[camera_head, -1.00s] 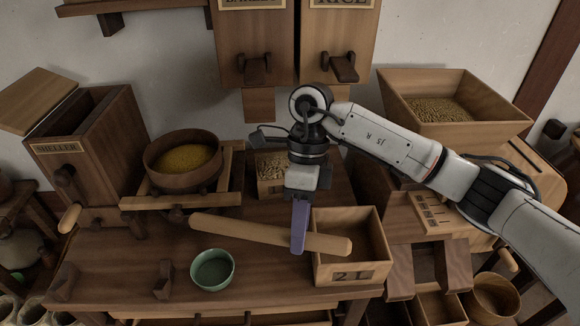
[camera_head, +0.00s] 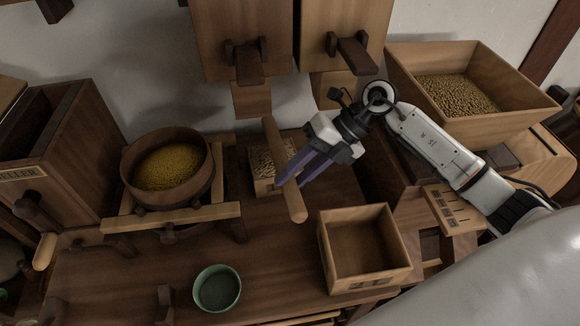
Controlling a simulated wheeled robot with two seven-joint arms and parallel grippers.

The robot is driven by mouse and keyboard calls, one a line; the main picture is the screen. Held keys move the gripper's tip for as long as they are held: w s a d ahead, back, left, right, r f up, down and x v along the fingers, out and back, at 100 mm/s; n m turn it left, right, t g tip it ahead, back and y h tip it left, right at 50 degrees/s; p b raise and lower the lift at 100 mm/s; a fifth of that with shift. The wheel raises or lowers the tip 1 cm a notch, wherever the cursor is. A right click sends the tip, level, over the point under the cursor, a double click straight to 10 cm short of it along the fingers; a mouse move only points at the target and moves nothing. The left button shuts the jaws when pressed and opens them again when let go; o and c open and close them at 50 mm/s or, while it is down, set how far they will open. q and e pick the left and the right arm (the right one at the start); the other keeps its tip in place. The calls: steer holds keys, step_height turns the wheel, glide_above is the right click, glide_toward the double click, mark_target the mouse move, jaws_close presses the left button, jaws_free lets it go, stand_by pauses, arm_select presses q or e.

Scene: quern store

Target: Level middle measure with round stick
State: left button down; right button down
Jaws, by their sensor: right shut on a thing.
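The stick points away from me, from the dark table toward the wall. A small wooden measure (camera_head: 264,187) holding pale grain stands mid-table; the stick and fingers cross in front of its right side and hide part of it. I cannot tell whether the stick touches it. A larger, empty wooden measure (camera_head: 371,282) stands to the right, nearer me. My left gripper is not in view.
A round sieve (camera_head: 200,187) with yellow grain sits on a wooden frame at left. A green bowl (camera_head: 217,290) stands at the front. Wooden chutes (camera_head: 252,100) hang above the back. A grain bin (camera_head: 528,115) stands at right.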

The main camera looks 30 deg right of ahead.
steer(key=shift+s+f, duration=0.15)
steer(key=shift+f, duration=1.65)
steer(key=shift+f+b, duration=0.4)
arm_select(q)
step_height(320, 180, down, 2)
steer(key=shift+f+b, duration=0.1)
steer(key=shift+b, duration=0.6)
arm_select(e)
step_height(320, 180, down, 2)
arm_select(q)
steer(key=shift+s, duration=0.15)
arm_select(e)
steer(key=shift+a, duration=0.1)
arm_select(q)
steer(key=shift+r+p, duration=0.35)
steer(key=shift+p, duration=0.05)
arm_select(e)
steer(key=shift+w+a, duration=0.3)
steer(key=shift+a, duration=0.8)
steer(key=shift+w+a, duration=0.25)
steer(key=shift+a, duration=0.8)
steer(key=shift+d, duration=0.1)
